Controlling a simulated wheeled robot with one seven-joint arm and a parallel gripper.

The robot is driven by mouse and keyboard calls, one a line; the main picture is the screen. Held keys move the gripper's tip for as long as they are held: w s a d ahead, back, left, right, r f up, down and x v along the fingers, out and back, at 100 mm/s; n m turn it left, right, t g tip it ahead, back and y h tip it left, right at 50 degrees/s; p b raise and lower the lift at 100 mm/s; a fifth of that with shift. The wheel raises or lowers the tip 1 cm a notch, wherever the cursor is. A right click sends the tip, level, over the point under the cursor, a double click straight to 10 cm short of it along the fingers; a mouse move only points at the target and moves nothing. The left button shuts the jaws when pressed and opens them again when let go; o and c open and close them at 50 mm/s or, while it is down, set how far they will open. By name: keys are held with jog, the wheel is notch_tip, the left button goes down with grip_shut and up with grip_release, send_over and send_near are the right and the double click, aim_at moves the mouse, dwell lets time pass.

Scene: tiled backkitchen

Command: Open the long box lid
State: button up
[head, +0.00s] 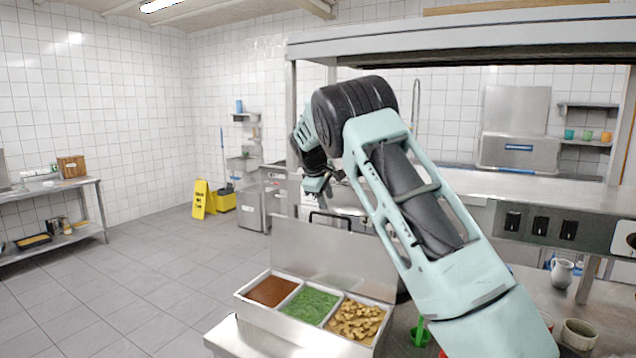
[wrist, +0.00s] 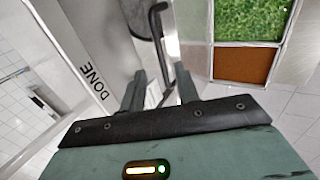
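The long box (head: 240,297) is a steel container with three compartments of brown, green and yellowish-brown food. Its flat steel lid (head: 340,256) stands raised along the back edge, leaving the food uncovered. A dark bar handle (head: 331,216) is at the lid's upper edge. My gripper (head: 317,188) is above the handle, seemingly apart from it. In the wrist view, my two fingers (wrist: 161,90) are spread, with the dark handle (wrist: 158,35) beyond and partly between them. Contact is not clear. The box's green and brown compartments (wrist: 243,66) show at upper right there.
A steel counter (head: 240,338) supports the box. A steel worktop with an overhead shelf (head: 460,40) stands behind my arm. A yellow floor sign (head: 202,199) stands at the back. The tiled floor at left is clear.

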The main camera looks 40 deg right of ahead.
jog(key=b+v, duration=0.2)
jog(key=v, duration=0.8)
jog(key=shift+r, duration=0.1)
